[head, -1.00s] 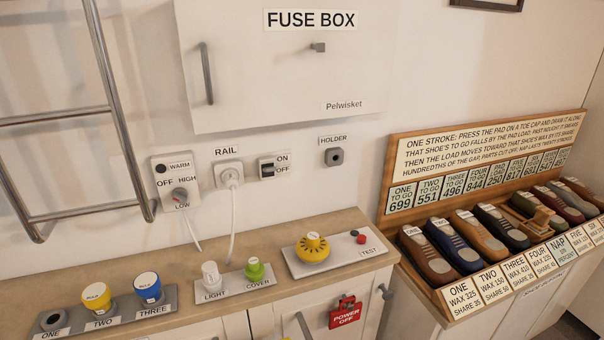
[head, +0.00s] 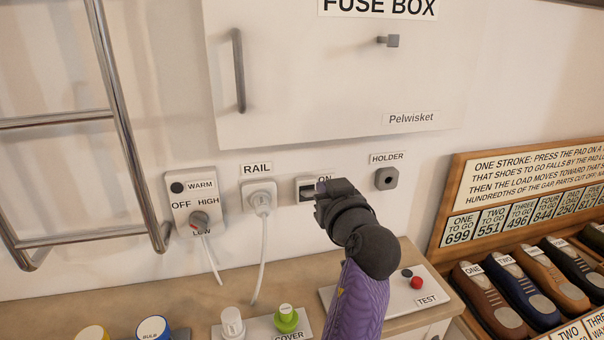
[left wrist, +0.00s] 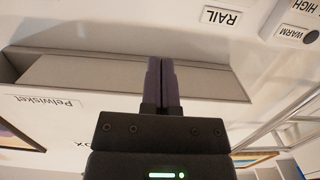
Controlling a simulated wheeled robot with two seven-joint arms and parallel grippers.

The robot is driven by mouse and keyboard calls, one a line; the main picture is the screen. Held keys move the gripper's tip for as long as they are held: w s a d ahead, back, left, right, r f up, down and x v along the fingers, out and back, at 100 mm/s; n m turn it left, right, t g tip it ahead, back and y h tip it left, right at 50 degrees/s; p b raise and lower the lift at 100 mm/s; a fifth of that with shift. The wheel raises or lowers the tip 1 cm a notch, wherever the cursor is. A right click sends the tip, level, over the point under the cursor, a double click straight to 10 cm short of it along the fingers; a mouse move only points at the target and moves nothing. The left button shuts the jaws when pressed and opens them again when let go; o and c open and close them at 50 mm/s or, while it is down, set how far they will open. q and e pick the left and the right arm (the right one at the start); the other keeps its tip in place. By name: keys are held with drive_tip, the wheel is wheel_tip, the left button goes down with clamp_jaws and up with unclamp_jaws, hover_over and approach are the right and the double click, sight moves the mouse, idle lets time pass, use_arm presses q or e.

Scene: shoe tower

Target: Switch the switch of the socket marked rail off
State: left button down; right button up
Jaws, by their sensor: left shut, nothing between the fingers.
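The rail socket (head: 260,197) is on the wall under its RAIL label (head: 256,168), with a white plug and cord in it. The switch plate (head: 305,184) is just to its right. Its ON mark shows at the top; my left gripper hides the OFF mark and part of the rocker. My left gripper (head: 321,192) is at the right side of the switch, its fingers shut and empty. Whether it touches the rocker I cannot tell. The shut fingers also show in the left wrist view (left wrist: 161,85), where the switch is not seen. My right gripper is out of view.
The fuse box (head: 340,75) juts out above the switch. A WARM dial (head: 199,218) is to the left and a holder (head: 387,178) to the right. The counter below holds knobs and a TEST panel (head: 428,285). A metal ladder (head: 130,130) stands at left.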

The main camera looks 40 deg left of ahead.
sight(308, 192)
use_arm(q)
drive_tip(key=b+x, duration=0.1)
drive_tip(key=x, duration=0.8)
drive_tip(key=shift+w+a, duration=0.15)
drive_tip(key=shift+a, duration=0.2)
drive_tip(key=f, duration=0.1)
drive_tip(key=d+f, duration=0.1)
drive_tip(key=shift+s+f+b, duration=0.25)
drive_tip(key=shift+s+b, duration=0.1)
drive_tip(key=shift+s, duration=0.05)
drive_tip(key=shift+s+d+f, duration=0.15)
drive_tip(key=shift+d+f, duration=0.1)
drive_tip(key=shift+f, duration=0.15)
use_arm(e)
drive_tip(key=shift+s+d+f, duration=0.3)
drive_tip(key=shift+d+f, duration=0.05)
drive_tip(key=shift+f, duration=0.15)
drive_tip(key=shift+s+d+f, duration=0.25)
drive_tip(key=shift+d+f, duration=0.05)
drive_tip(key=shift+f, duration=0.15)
